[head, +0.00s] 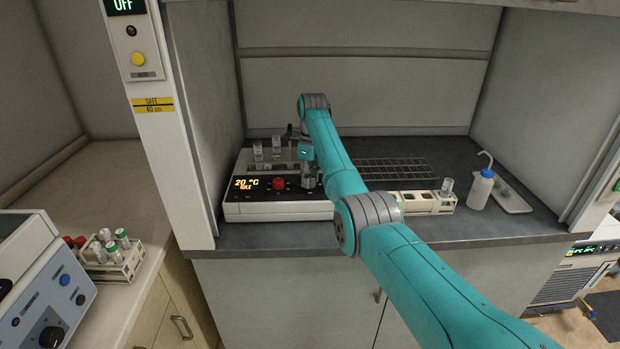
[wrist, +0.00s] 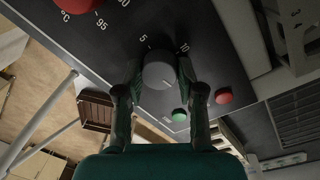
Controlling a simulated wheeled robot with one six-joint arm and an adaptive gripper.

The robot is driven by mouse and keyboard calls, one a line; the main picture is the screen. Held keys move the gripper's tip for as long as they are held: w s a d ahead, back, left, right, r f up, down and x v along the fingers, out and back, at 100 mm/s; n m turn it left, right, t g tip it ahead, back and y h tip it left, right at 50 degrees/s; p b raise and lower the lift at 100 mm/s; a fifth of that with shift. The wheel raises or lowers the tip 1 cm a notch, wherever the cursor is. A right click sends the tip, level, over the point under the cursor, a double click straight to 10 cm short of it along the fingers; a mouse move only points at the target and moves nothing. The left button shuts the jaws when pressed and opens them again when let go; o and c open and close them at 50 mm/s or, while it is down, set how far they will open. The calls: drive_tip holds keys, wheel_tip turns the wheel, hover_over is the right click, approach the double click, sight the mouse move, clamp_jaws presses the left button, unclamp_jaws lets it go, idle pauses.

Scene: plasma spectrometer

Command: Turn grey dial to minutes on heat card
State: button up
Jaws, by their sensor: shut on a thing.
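The grey dial (wrist: 160,70) sits on the dark front panel of the heating block (head: 275,210), with the marks 5 and 10 beside it in the wrist view. My gripper (wrist: 158,84) is shut on the grey dial, one finger on each side. In the head view my gripper (head: 308,178) is at the right part of the panel and hides most of the dial. The display (head: 248,184) reads 20 °C and IDLE. A red dial (head: 279,183) is left of my gripper. I cannot make out the heat card or clearly read the dial's setting.
A green button (wrist: 179,115) and a red button (wrist: 223,96) are close to my fingers. Glass vials (head: 258,150) stand on the block. A rack (head: 428,202) and a wash bottle (head: 481,186) are to the right. Hood walls flank the bench.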

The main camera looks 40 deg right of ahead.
sight(311, 178)
drive_tip(key=o, duration=1.1)
drive_tip(key=shift+o, duration=0.2)
wheel_tip(311, 178, up, 12)
drive_tip(key=shift+w+d, duration=0.15)
drive_tip(key=shift+d, duration=0.15)
